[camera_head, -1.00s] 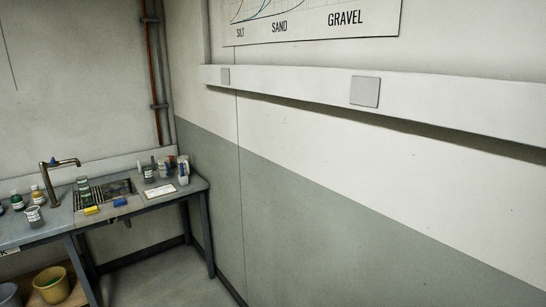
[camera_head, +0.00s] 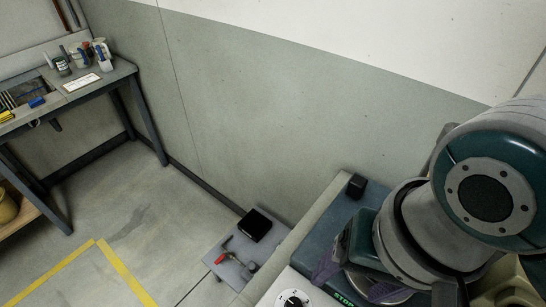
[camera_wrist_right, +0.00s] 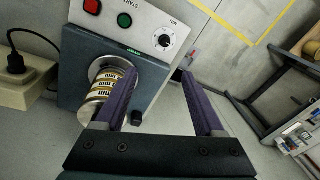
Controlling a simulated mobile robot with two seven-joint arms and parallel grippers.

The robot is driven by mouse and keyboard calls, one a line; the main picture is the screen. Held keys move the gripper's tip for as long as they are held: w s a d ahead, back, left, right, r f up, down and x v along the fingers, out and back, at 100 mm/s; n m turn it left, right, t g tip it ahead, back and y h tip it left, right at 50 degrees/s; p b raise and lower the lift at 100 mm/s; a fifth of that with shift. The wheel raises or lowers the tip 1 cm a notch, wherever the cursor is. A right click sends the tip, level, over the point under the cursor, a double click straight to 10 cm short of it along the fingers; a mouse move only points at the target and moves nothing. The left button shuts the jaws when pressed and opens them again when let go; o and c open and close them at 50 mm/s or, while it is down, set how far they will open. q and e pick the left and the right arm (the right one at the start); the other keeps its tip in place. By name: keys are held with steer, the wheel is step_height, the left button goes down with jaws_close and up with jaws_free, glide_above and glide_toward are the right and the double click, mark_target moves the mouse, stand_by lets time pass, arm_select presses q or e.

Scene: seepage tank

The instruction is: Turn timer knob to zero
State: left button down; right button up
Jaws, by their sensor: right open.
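The timer knob (camera_head: 293,300) is a black knob on a white round dial, at the bottom edge of the head view and partly cut off. It also shows in the right wrist view (camera_wrist_right: 164,40), on a light grey panel beyond the fingers; its exact setting is too small to read. My right gripper (camera_wrist_right: 160,78) is open and empty, with its purple fingers spread below the dial in the wrist view and apart from it. In the head view its fingers (camera_head: 352,280) are partly hidden by my arm. My left gripper is in neither view.
The panel also carries a red button (camera_wrist_right: 92,6) and a green button (camera_wrist_right: 124,20). A labelled brass cylinder (camera_wrist_right: 103,98) stands close to the left finger. A black plug (camera_wrist_right: 15,64) sits at left.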

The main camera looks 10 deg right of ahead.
mark_target(294, 304)
steer(key=w+a+f+m+b, duration=0.1)
steer(key=w+f+m+b, duration=0.1)
steer(key=f+b, duration=0.3)
steer(key=w+a+f+m+g+b, duration=0.1)
steer(key=f+b, duration=0.4)
steer(key=f, duration=0.7)
steer(key=w+a+f+m+b, duration=0.1)
steer(key=f+m+b, duration=0.3)
steer(key=f, duration=0.5)
steer(key=shift+w+a+g+h+b, duration=0.1)
steer(key=shift+w+g+h+b, duration=0.35)
steer(key=shift+w, duration=0.45)
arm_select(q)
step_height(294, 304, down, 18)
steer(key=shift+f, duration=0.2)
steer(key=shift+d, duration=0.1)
arm_select(e)
steer(key=shift+r, duration=0.1)
jaws_close()
